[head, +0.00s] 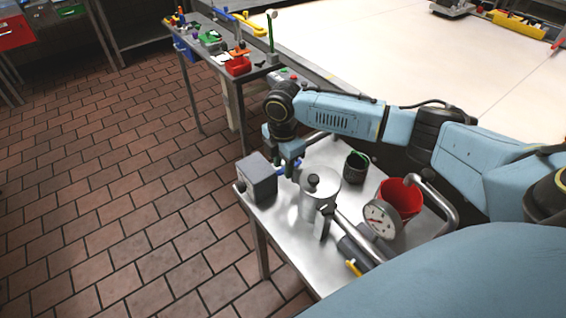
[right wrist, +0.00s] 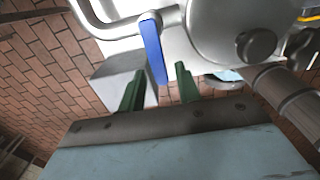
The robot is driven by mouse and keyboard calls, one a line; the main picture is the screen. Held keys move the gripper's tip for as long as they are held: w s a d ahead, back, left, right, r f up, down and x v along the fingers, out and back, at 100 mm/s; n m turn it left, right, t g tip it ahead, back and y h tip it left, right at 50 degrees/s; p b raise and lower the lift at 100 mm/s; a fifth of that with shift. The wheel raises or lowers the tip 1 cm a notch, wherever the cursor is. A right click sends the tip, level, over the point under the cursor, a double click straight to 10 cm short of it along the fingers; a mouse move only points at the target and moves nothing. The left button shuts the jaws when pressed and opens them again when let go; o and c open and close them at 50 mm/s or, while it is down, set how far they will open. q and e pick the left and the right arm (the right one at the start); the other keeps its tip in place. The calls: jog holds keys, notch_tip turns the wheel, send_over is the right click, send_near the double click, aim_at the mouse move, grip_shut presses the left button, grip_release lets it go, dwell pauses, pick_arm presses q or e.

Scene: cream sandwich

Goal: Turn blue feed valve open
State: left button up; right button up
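The blue feed valve handle (right wrist: 154,52) is a flat blue lever on a grey metal pipe beside a silver tank (right wrist: 225,30). In the head view only a small bit of the blue handle (head: 280,167) shows, between a grey box and the tank (head: 318,193). My right gripper (head: 291,166) reaches down over it from the right. In the right wrist view, the green fingers of the right gripper (right wrist: 159,72) are apart, with the end of the blue lever between them. Gaps show on both sides of the lever. My left gripper is not in view.
The grey box (head: 258,178) stands close to the gripper at the metal table's (head: 285,222) left corner. A dark cup (head: 356,167), a red bucket (head: 401,198), a pressure gauge (head: 382,219) and a curved pipe (head: 440,198) crowd the right side. Brick floor lies to the left.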

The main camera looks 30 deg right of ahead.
grip_shut()
jog(key=w+d+m+p, duration=0.4)
jog(key=m+p, duration=0.7)
jog(key=m, duration=0.6)
jog(key=shift+w, duration=0.65)
jog(key=shift+d+m, duration=0.15)
jog(key=shift+m, duration=0.15)
jog(key=shift+r, duration=0.1)
jog(key=shift+o, duration=0.9)
grip_release()
